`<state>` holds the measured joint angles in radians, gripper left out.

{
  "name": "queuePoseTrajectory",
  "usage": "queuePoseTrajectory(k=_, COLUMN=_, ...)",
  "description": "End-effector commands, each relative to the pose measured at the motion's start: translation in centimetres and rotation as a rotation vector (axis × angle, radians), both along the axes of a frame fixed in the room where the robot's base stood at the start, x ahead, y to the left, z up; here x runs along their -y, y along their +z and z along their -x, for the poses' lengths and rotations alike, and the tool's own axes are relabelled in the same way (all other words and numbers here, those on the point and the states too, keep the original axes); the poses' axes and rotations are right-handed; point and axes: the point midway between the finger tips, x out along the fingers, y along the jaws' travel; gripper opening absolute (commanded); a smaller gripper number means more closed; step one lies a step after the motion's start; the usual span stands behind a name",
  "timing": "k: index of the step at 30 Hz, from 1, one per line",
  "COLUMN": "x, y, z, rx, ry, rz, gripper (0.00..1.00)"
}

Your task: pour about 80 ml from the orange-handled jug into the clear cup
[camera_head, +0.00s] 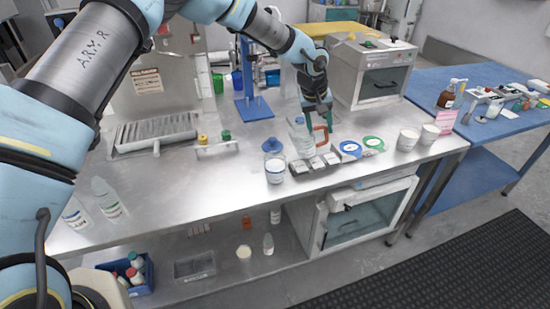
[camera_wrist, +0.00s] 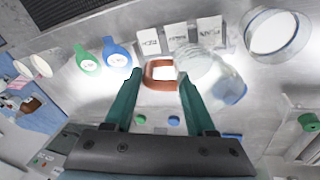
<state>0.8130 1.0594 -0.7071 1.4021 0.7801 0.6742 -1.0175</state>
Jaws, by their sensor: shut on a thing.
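The jug (camera_head: 299,133) is clear, with an orange handle (camera_head: 321,136) on its right side. My gripper (camera_head: 318,118) points down with its teal fingers at the handle. In the wrist view my gripper (camera_wrist: 160,80) has its fingertips on both sides of the orange handle (camera_wrist: 162,86) and is shut on it. The jug's clear body (camera_wrist: 203,68) lies to the right there. The jug looks upright; I cannot tell whether its base touches the counter. The clear cup (camera_head: 275,172) stands to the front left of the jug, apart from it. It also shows in the wrist view (camera_wrist: 277,36).
Several small labelled blocks (camera_head: 318,163) lie in front of the jug. A blue-topped container (camera_head: 272,146) stands behind the cup. White cups (camera_head: 408,139) stand farther right. The left counter front is mostly free.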

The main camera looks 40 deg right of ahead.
Motion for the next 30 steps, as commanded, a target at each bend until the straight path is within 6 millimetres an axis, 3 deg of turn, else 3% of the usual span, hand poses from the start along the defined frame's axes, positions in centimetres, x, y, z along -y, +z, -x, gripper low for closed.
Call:
queuePoseTrajectory(k=8, x=1.6, y=0.5, z=0.3, rx=0.016, ry=0.004, rz=-0.125, gripper=0.0)
queuePoseTrajectory(k=15, x=2.5, y=-0.3, z=0.3, rx=0.027, ry=0.008, rz=-0.22, gripper=0.0)
queuePoseTrajectory(k=30, x=3.2, y=-0.7, z=0.2, rx=0.038, ry=0.014, rz=-0.302, gripper=0.0)
